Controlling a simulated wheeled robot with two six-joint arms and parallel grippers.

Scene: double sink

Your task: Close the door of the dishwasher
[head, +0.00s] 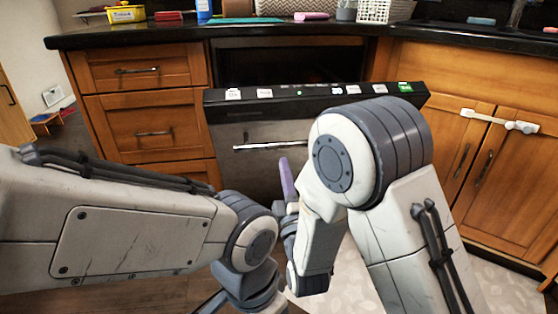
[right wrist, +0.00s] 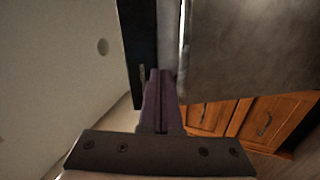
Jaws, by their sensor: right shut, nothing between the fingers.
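The dishwasher door (head: 300,125) stands partly open, tilted out from the cabinets, with a dark top strip of lit buttons and a steel front. Its bar handle (head: 270,146) runs across the front. The dark dishwasher opening (head: 290,62) shows behind it. My right gripper (head: 286,165) has purple fingers and shows before the steel front, partly hidden by my right arm. In the right wrist view, the fingers (right wrist: 158,75) are together and empty, close to the door's edge; I cannot tell if they touch. My left arm reaches in from the left; its fingers are out of sight.
Wooden drawers (head: 150,135) stand left of the dishwasher, and a cupboard with a white latch (head: 500,120) stands to the right. The dark counter (head: 130,36) above holds a yellow box (head: 126,14) and a white basket (head: 385,10). A pale mat (head: 510,290) lies on the floor.

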